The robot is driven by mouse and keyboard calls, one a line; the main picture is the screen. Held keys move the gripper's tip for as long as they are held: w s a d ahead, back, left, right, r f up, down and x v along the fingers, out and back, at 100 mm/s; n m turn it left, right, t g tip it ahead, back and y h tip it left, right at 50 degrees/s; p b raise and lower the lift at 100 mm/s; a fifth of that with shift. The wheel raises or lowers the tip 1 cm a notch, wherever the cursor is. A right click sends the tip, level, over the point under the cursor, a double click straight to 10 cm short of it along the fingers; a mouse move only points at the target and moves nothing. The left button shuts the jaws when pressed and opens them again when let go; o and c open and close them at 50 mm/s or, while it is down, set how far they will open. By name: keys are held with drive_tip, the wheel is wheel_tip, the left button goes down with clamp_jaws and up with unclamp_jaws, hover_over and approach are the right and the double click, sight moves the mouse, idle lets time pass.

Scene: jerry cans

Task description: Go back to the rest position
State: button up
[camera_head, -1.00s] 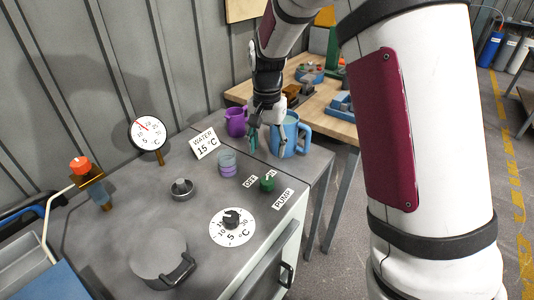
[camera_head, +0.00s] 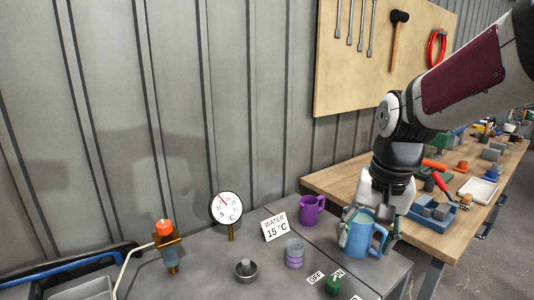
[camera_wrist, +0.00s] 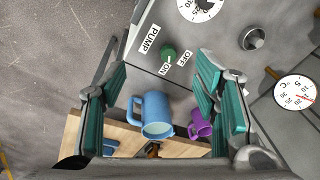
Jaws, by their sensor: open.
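My gripper (camera_head: 370,222) is open, pointing down at the blue mug (camera_head: 359,240) on the grey counter. In the head view its fingers show on either side of the mug, with the gripper's body above and behind it. In the wrist view the open teal-padded fingers (camera_wrist: 165,95) frame the blue mug (camera_wrist: 155,113), its handle towards the left finger. The picture does not show the fingers pressing on it. A purple mug (camera_head: 311,209) stands to the left; it also shows by the right finger in the wrist view (camera_wrist: 199,127).
A wooden workbench (camera_head: 340,183) with blue trays and tools adjoins at right.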

drive_tip(key=s+r+n+t+p, duration=0.1)
drive_tip(key=s+r+n, duration=0.1)
drive_tip(key=s, duration=0.8)
drive_tip(key=s+r+n+t, duration=0.1)
drive_tip(key=s+r+n, duration=0.1)
drive_tip(key=s, duration=0.8)
drive_tip(key=shift+d+r+n+p, duration=0.2)
drive_tip(key=shift+r+n+p, duration=0.05)
drive_tip(key=shift+n+p, duration=0.15)
